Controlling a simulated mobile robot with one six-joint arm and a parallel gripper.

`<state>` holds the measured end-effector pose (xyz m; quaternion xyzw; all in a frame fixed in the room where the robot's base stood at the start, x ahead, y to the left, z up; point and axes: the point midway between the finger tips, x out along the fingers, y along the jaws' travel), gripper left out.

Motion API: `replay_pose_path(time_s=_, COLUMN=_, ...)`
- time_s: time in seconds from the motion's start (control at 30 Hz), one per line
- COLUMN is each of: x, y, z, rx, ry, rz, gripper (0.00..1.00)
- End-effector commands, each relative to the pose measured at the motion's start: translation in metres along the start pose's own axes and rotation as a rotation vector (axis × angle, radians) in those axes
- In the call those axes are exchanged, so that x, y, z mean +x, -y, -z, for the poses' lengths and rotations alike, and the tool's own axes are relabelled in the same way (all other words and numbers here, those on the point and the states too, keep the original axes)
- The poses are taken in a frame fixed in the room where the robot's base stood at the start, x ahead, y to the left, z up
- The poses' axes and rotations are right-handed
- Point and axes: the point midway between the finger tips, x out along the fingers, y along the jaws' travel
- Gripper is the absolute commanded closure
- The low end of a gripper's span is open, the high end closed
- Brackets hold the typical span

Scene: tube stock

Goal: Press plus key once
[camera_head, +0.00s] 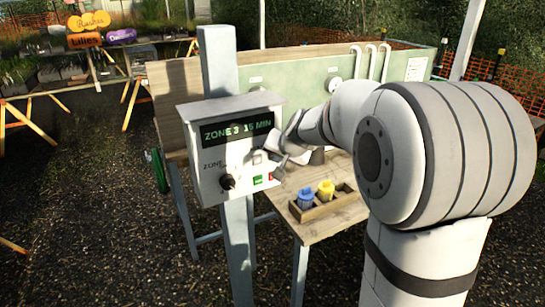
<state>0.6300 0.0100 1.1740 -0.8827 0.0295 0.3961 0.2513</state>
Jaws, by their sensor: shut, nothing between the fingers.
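A white control box (211,165) is fixed to a grey post. Its dark display (237,131) reads "ZONE 3" and a minute value that looks like 15 or 16. A black knob (227,181) sits low on its face. A pale key (257,157) shows on the right of the face, with a green button (257,180) below it and a red one (270,177) beside that. I cannot make out a plus mark. My gripper (279,156) is shut and empty, close to the right side of the face. It hides part of the keys; contact cannot be told.
A wooden bench (322,226) stands behind and right of the box, with a tray (318,212) holding blue (306,198) and yellow (326,189) fittings. A green reel (158,171) hangs left. Gravel in front is clear.

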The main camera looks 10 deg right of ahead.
Motion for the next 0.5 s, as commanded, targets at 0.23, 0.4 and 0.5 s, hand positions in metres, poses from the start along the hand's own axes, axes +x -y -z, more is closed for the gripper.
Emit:
replay_pose_path(time_s=0.23, x=-0.0002, y=0.0002, z=0.0001, rx=0.000, ry=-0.001, rz=0.000, gripper=1.00)
replay_pose_path(time_s=0.4, x=-0.0023, y=-0.0022, z=-0.0024, rx=0.000, ry=-0.002, rz=0.001, gripper=1.00)
replay_pose_path(time_s=0.5, x=-0.0056, y=-0.0051, z=-0.0054, rx=-0.001, ry=-0.002, rz=0.001, gripper=1.00)
